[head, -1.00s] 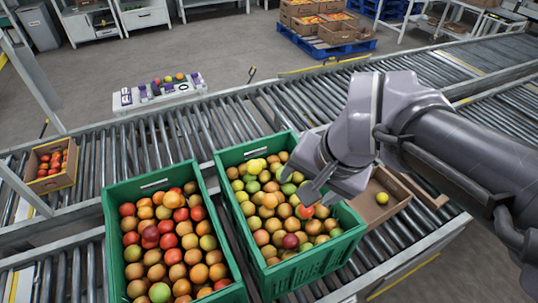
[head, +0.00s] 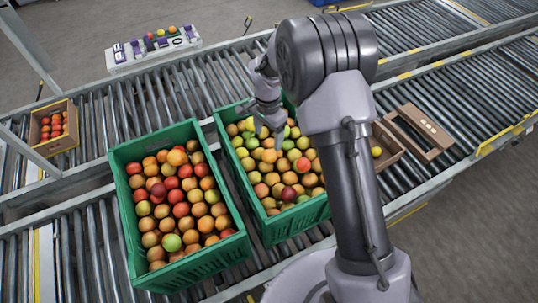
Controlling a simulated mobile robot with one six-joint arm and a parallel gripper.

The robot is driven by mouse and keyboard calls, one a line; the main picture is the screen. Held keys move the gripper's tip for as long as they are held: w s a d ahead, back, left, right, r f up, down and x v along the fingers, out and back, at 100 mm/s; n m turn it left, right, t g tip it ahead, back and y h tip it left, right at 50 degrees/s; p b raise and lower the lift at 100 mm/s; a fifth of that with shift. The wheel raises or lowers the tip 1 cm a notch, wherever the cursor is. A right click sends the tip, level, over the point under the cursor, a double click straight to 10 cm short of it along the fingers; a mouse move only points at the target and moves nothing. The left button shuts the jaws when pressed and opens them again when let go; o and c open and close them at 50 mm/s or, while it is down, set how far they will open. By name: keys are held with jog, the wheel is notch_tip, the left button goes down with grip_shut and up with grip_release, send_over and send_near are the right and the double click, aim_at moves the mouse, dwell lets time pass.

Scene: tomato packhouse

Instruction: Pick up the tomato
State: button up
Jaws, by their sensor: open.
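Many tomatoes in red, orange, yellow and green fill two green crates. My gripper (head: 268,126) is open and points down over the back of the right green crate (head: 290,224). Its fingertips are close to yellow and green tomatoes (head: 246,126) there; I cannot tell whether they touch any. No tomato is seen held. The left green crate (head: 190,272) holds mostly red and orange tomatoes (head: 182,209). My arm hides the right part of the right crate. Which tomato is meant cannot be told.
The crates stand on roller conveyors (head: 95,128). A small cardboard box (head: 71,113) of red tomatoes is at the far left. A cardboard box with a yellow tomato (head: 376,151) and a cardboard piece (head: 436,129) lie right of my arm. A white colour-sample stand (head: 120,62) is behind.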

aim_at(268, 153)
notch_tip(268, 153, down, 5)
jog(key=shift+r+b, duration=0.2)
jog(key=shift+b, duration=0.3)
jog(key=f+b, duration=0.1)
jog(key=f, duration=0.1)
jog(key=s+f+b, duration=0.1)
jog(key=f, duration=0.2)
jog(key=shift+f+b, duration=0.1)
jog(key=shift+b, duration=0.2)
jog(key=c, duration=1)
